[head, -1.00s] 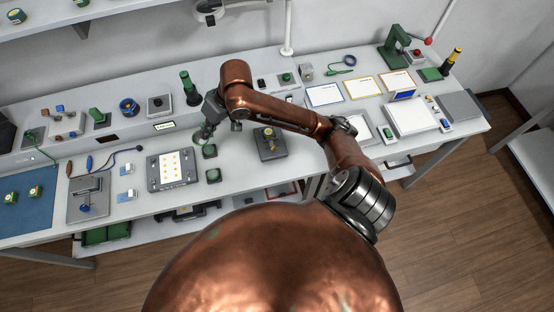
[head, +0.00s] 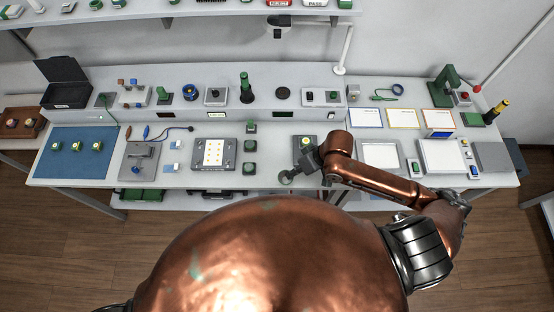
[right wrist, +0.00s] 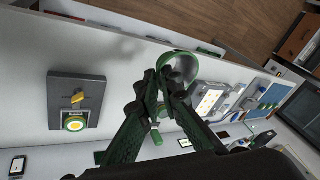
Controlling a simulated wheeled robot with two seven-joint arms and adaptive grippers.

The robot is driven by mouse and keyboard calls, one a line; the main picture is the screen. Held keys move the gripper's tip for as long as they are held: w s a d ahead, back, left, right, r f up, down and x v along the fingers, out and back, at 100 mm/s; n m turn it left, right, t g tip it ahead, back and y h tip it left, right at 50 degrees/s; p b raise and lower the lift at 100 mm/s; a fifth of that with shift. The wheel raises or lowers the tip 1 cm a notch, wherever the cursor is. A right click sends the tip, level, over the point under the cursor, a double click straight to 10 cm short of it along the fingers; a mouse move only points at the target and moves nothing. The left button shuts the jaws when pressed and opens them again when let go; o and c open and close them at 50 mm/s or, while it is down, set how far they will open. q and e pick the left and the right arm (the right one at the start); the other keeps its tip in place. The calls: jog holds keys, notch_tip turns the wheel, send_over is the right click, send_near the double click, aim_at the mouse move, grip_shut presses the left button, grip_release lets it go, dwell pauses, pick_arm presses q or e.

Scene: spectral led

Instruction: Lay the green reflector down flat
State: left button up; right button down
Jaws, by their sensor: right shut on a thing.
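The green reflector (right wrist: 180,68) is a round, shiny silver dish with a green rim. In the right wrist view it sits at the tips of my right gripper (right wrist: 160,90), whose fingers are closed on its edge. In the head view the reflector (head: 286,177) shows as a dark greenish disc near the bench's front edge, just left of my right gripper (head: 300,172). It looks tilted rather than flat; I cannot tell its height above the bench. My left gripper is out of view.
A grey fixture (head: 305,148) with a yellow part stands just behind the right gripper; it also shows in the wrist view (right wrist: 62,88). Some bare white bench (head: 275,157) lies between blocks and fixture.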

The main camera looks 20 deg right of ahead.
jog(key=shift+s+f, duration=0.1)
jog(key=shift+s, duration=0.1)
jog(key=w+f+p, duration=0.1)
jog(key=w+f, duration=0.3)
jog(key=w, duration=0.5)
send_over(278, 161)
jog(key=s+d, duration=0.1)
jog(key=d, duration=0.1)
jog(key=f, duration=0.5)
jog(key=shift+s+a, duration=0.15)
jog(key=shift+a, duration=0.1)
jog(key=shift+f, duration=0.25)
jog(key=f, duration=0.1)
jog(key=f+p, duration=0.1)
jog(key=shift+w+f, duration=0.35)
jog(key=shift+f, duration=0.05)
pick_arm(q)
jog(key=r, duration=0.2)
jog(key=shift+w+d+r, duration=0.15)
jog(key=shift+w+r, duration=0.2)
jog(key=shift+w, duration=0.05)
pick_arm(e)
jog(key=shift+f, duration=0.4)
jog(key=shift+f, duration=0.1)
jog(key=c, duration=2.4)
grip_release()
